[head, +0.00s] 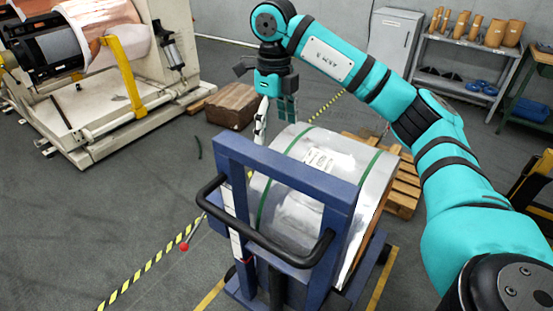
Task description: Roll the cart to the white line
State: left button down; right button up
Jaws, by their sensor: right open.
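The cart (283,172) has a blue frame and a black push handle (262,236) facing me, low in the middle of the head view. It carries a large silver-wrapped roll (296,214) with green straps. My right gripper (275,112) is open and points down, above and beyond the cart's far left side. It looks empty; whether it touches the roll I cannot tell. My left gripper is not in view. I cannot make out a white line on the floor; the cart hides part of it.
A wooden pallet (405,188) lies behind the cart at right. A brown block (233,106) and a large machine (120,125) stand beyond at left. Grey floor is open between machine and cart.

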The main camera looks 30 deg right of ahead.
send_over(276, 159)
notch_tip(276, 159, down, 4)
jog(key=shift+f, duration=0.15)
notch_tip(276, 159, down, 4)
jog(key=shift+s+f+p, duration=0.1)
jog(key=shift+f+p, duration=0.1)
jog(key=shift+p, duration=0.4)
notch_tip(276, 159, down, 3)
jog(key=shift+f+p, duration=0.2)
jog(key=shift+p, duration=0.2)
jog(key=shift+f, duration=0.5)
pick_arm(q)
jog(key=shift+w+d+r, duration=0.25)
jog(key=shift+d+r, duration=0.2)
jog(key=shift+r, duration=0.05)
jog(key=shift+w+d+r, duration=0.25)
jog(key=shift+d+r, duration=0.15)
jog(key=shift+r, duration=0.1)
